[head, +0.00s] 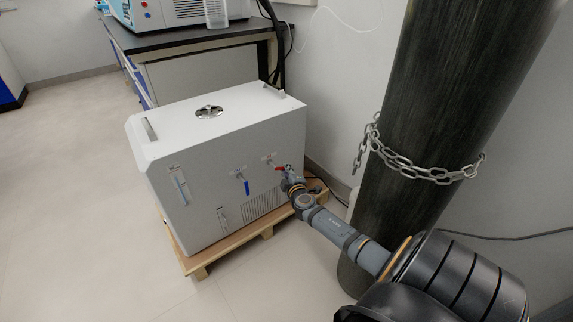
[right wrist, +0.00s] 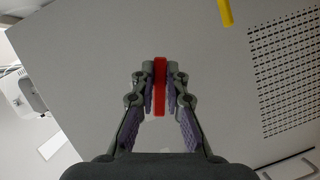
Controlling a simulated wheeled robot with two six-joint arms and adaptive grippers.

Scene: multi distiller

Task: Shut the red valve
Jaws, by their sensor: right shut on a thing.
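The red valve (head: 279,168) is on the front face of a white box-shaped machine (head: 225,130), toward its right side. My right arm reaches in from the lower right, and my right gripper (head: 287,174) is at the valve, partly covering it. In the right wrist view the red valve handle (right wrist: 160,92) stands upright in the picture between the two fingertips of my right gripper (right wrist: 160,80), which is shut on it. The valve's stem is hidden from the wrist camera. My left gripper is not in view.
A valve with a blue handle (head: 246,187) hangs left of the red one. The machine stands on a wooden pallet (head: 228,242). A dark cylinder (head: 440,90) with a chain (head: 420,171) stands close right. A dark-topped bench (head: 185,40) is behind. Floor at left is clear.

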